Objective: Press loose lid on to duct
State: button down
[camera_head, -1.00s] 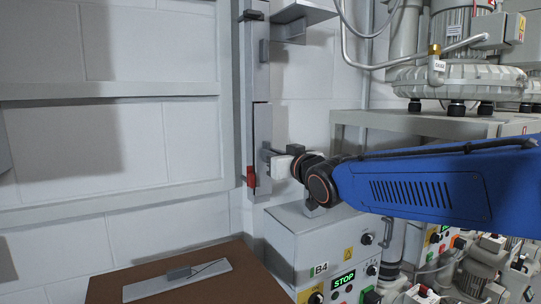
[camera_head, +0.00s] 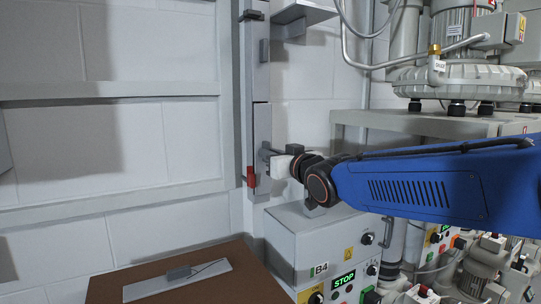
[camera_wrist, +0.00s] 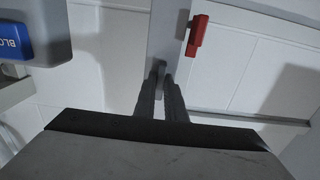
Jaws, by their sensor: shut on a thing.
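A narrow grey duct (camera_head: 247,125) runs up the wall near the room's corner. A grey lid (camera_head: 262,125) covers its lower stretch and lies close along it, with no clear gap in the head view. My gripper (camera_head: 267,151) is shut at the lid's front, on what looks like its small handle; the fingers hide most of that handle. In the wrist view my fingers (camera_wrist: 162,72) reach the grey lid face (camera_wrist: 167,35). A red catch (camera_head: 251,177) sits at the duct's lower left edge; it also shows in the wrist view (camera_wrist: 196,35).
Another flat grey piece with a block handle (camera_head: 150,287) lies on the brown table (camera_head: 105,288). The control box B4 (camera_head: 285,237) stands just below my gripper. A shelf (camera_head: 400,122) with blower machinery is to the right. A grey bracket (camera_head: 303,12) juts out above.

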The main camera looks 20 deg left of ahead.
jog(key=shift+w+a, duration=0.35)
jog(key=shift+a, duration=0.1)
dwell(0.5)
jog(key=c, duration=1.7)
grip_release()
jog(key=shift+c, duration=0.2)
jog(key=v, duration=1.7)
jog(key=d+f+m+h, duration=0.3)
jog(key=d+f+h, duration=0.35)
jog(key=d, duration=0.75)
jog(key=d+f+m+h, duration=0.3)
jog(key=d+f, duration=0.6)
jog(key=d, duration=0.4)
jog(key=s+d+f+m+g+h, duration=0.4)
jog(key=s+d+f+g, duration=0.2)
jog(key=s+d+f, duration=1)
jog(key=s, duration=0.4)
jog(key=shift+d+f+g, duration=0.2)
jog(key=shift+f+g, duration=0.05)
jog(key=shift+g, duration=0.15)
